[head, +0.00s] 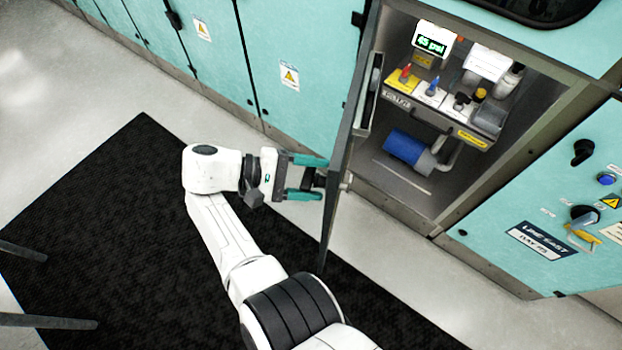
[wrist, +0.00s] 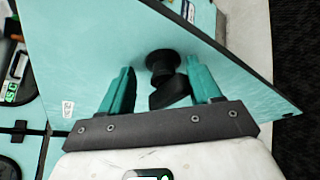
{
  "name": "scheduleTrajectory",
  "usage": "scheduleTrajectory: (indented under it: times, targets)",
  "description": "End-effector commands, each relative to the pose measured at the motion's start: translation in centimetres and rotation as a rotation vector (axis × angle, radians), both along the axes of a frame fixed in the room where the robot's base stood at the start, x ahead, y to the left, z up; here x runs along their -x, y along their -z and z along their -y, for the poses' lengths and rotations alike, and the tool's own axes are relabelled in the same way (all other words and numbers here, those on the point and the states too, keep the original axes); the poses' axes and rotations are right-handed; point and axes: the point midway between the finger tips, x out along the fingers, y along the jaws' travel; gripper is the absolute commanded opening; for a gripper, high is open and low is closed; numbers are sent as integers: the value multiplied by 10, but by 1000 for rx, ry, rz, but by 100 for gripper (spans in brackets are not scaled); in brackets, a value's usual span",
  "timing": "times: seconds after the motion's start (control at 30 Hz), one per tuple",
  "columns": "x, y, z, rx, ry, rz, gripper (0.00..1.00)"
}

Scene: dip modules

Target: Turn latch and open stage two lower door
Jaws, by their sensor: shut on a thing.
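The lower cabinet door (head: 347,140) stands swung open, seen nearly edge-on in the head view. Its teal outer face (wrist: 90,50) fills much of the wrist view. The black latch (wrist: 166,92) sticks out from that face, with its handle between the teal fingers of my gripper (wrist: 158,75). In the head view my gripper (head: 312,178) is at the outer face of the door, left of the opening, shut on the latch. The fingers hide part of the latch there.
The open cabinet holds a shelf with a 45 psi display (head: 432,42), bottles and fittings, and a blue cylinder (head: 405,147) below. Closed teal doors (head: 285,50) line the left. A panel with knobs (head: 585,215) is at right.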

Motion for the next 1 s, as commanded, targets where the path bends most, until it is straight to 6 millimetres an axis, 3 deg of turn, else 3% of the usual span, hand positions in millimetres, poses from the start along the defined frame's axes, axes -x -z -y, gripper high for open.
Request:
scheduleTrajectory:
  times: [0.1,1.0]
  targets:
    - [-1,-1,1,0,-1,4,58]
    - [2,2,-2,4,1,-8,58]
